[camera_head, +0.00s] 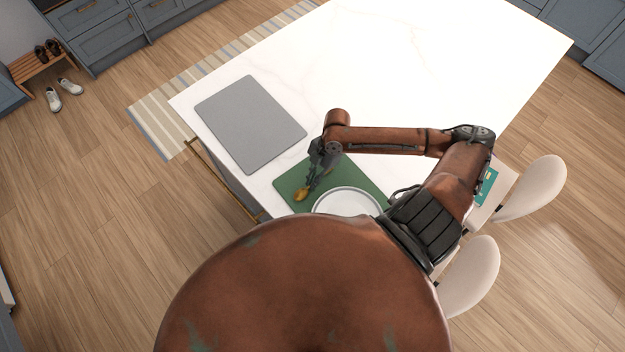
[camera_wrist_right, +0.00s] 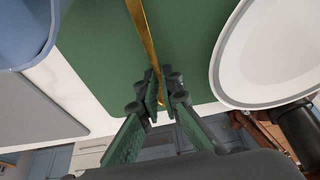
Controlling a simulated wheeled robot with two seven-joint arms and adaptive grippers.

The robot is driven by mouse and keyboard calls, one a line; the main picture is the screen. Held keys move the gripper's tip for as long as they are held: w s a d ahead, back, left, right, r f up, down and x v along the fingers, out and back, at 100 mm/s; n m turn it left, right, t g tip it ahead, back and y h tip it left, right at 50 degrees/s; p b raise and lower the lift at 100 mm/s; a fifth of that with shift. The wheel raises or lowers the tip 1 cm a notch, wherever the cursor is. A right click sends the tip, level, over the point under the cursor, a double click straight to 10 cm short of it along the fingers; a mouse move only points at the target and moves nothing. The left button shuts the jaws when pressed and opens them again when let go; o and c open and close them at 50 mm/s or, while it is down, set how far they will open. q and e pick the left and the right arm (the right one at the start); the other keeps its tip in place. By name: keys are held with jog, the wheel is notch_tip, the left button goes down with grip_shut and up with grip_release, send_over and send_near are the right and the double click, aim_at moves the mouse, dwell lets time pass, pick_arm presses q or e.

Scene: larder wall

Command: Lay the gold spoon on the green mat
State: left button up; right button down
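The gold spoon (camera_head: 301,194) shows over the green mat (camera_head: 288,184) in the head view, its bowl end sticking out below my right gripper (camera_head: 313,178). In the right wrist view the thin gold spoon (camera_wrist_right: 144,32) runs down from the top edge, over the green mat (camera_wrist_right: 100,60), between the two fingers of my right gripper (camera_wrist_right: 159,90). The fingers are close together on either side of it and look shut on it. I cannot tell whether the spoon touches the mat. My left gripper is not in view.
A white plate (camera_head: 347,199) lies at the mat's right part; its rim (camera_wrist_right: 222,70) is right of the fingers in the wrist view. A grey mat (camera_head: 250,122) lies left. A blue rounded object (camera_wrist_right: 22,35) is partly visible. The white counter's far side (camera_head: 400,60) is clear.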

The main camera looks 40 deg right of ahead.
jog(key=c, duration=2.1)
grip_release()
jog(key=shift+r, duration=0.1)
jog(key=v, duration=1.2)
